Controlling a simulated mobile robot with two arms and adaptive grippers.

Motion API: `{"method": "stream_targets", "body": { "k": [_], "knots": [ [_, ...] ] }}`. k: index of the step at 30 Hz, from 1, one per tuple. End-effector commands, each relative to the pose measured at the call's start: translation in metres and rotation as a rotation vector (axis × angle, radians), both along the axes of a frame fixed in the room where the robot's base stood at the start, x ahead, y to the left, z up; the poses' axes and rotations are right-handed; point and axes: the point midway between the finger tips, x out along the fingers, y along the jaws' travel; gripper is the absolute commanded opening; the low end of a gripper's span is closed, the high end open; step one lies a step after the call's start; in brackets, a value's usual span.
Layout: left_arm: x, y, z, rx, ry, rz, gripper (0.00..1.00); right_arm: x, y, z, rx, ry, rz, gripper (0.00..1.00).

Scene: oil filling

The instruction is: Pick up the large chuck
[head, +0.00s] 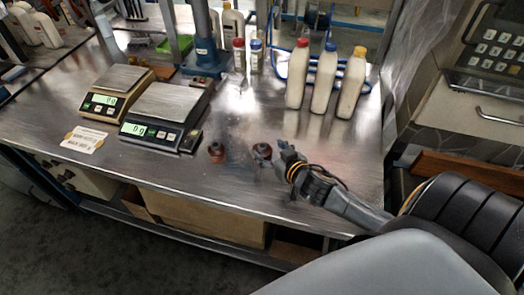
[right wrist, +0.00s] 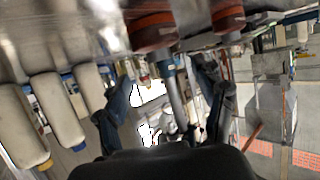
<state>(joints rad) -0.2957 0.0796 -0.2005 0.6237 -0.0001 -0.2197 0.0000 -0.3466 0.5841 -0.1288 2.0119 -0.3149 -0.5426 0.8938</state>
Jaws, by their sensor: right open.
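Two reddish-brown chucks stand on the metal table near its front edge in the head view. One chuck (head: 216,152) is on the left, and the other chuck (head: 262,150) is at the fingers of my right gripper (head: 271,159). I cannot tell for certain which is the large one. In the right wrist view, which is upside down, the nearer chuck (right wrist: 151,32) looks bigger and the other chuck (right wrist: 228,18) is farther away. My right gripper's two fingers are spread, with nothing held between them. My left gripper is not in view.
Two scales (head: 158,120) (head: 115,92) and a paper label (head: 84,139) lie left of the chucks on the table (head: 190,180). Three white bottles (head: 323,82) stand behind, at the right. Two small bottles (head: 256,58) stand by a blue stand (head: 203,55). The table between chucks and bottles is clear.

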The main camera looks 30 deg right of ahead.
Motion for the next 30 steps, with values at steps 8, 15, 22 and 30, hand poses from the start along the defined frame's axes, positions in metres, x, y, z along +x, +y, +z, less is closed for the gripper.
{"method": "stream_targets", "body": {
  "k": [8,15,22,30],
  "knots": [
    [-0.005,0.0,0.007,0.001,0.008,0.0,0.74,0.033,-0.001,-0.017,0.0,-0.002,0.0,0.69],
    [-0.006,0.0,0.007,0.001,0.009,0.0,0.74,0.045,-0.002,-0.024,0.002,0.0,0.001,0.69],
    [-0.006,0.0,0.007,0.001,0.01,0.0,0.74,0.045,-0.002,-0.024,0.002,0.0,0.001,0.53],
    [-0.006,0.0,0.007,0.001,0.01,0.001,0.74,0.044,-0.002,-0.025,0.002,0.003,0.001,0.0]
  ]
}}
